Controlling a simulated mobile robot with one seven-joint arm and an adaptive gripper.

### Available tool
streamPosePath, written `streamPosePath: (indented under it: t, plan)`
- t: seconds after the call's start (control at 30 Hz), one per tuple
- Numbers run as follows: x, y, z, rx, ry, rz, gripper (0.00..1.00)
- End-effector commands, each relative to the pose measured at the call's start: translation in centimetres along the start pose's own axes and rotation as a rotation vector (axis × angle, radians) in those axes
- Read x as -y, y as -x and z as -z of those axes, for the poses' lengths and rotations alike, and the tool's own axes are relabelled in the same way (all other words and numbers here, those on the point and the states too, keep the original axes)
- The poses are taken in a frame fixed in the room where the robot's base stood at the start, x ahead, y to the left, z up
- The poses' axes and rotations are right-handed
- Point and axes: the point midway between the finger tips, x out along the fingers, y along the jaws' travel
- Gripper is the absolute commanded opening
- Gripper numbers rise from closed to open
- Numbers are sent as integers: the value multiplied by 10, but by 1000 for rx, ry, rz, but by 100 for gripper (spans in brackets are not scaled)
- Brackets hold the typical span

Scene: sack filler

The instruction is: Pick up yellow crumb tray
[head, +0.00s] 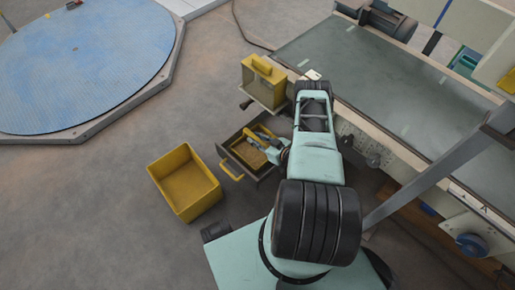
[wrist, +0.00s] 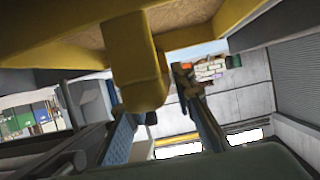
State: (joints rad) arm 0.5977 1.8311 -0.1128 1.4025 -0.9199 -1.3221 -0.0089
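The yellow crumb tray (head: 246,156), with a brown bottom, sits inside an open grey drawer (head: 228,140) in the head view. My gripper (head: 258,138) is low over the tray, and my wrist partly covers its right side. In the wrist view, a yellow rim with brown surfaces (wrist: 88,42) fills the top, very close. A thick yellow bar (wrist: 140,78) hangs down from it near my fingers. My gripper (wrist: 158,105) has its two fingers apart, with a gap between them. I cannot tell whether either finger touches the yellow bar.
The drawer has a yellow front handle (head: 231,172). An empty yellow bin (head: 186,186) stands on the floor at left. A yellow box (head: 263,82) stands behind the drawer. The grey conveyor bed (head: 400,90) is at right. A blue round platform (head: 85,60) lies far left, with clear floor between.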

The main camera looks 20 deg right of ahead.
Motion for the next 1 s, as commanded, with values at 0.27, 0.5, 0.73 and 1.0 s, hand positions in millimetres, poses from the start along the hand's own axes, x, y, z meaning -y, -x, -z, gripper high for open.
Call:
streamPosePath:
  t: [0.27,0.5,0.73,1.0]
  plan:
    - [0,0,0,0,0,0,0]
    - [0,0,1,-2,0,0,0]
    - [0,0,2,-2,0,0,0]
    - [-1,-4,16,-2,1,0,0]
